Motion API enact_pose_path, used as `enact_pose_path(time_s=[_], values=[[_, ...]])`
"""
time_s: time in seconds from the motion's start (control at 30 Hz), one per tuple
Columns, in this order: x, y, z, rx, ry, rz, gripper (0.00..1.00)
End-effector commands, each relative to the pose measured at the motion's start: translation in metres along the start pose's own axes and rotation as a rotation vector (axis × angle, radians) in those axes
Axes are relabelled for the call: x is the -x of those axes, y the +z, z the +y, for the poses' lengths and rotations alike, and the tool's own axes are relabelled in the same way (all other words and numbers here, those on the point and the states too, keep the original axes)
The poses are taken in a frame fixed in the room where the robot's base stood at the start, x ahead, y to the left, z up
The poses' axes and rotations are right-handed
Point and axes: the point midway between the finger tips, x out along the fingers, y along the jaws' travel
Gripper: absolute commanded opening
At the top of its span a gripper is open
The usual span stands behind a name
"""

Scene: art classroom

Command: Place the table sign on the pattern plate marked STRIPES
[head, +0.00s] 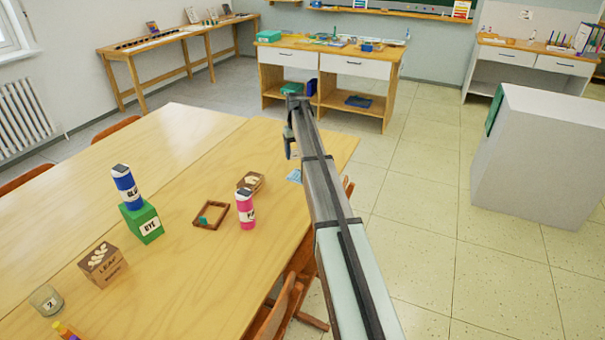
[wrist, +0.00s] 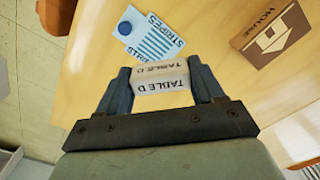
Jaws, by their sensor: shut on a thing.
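The table sign (wrist: 160,77) is a small white block with TABLE D printed on it. My gripper (wrist: 161,85) is shut on it, with one finger at each end. The light blue pattern plate marked STRIPES (wrist: 158,45) lies on the table just beyond the sign in the wrist view, with a blue disc and blue stripes on it. The sign overlaps the plate's near edge in this view, and I cannot tell the height between them. In the head view the plate (head: 294,176) shows partly at the table's right edge, below my gripper (head: 291,149).
A brown HOUSE box (wrist: 272,38) lies beside the plate. On the wooden table (head: 190,275) stand a pink bottle (head: 246,212), a brown frame (head: 211,216), a green DYE box (head: 142,222) with a blue bottle (head: 126,188) on it, and a LEAF box (head: 103,264). Chairs stand along the table.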

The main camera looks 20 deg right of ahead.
Motion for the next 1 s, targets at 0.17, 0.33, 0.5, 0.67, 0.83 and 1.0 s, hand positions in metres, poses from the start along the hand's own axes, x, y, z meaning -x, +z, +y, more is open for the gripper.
enact_pose_path(time_s=[0.17,0.33,0.5,0.67,0.83,1.0], values=[[-0.001,-0.001,0.022,-0.022,0.000,0.000,0.39],[-0.016,0.000,0.025,-0.025,-0.001,-0.002,0.39],[-0.044,0.000,0.024,-0.024,-0.001,-0.002,0.39],[-0.062,-0.001,0.024,-0.024,0.000,0.000,0.39],[-0.074,-0.001,0.024,-0.024,0.000,-0.001,0.39],[-0.096,-0.001,0.024,-0.024,0.000,-0.001,0.39]])
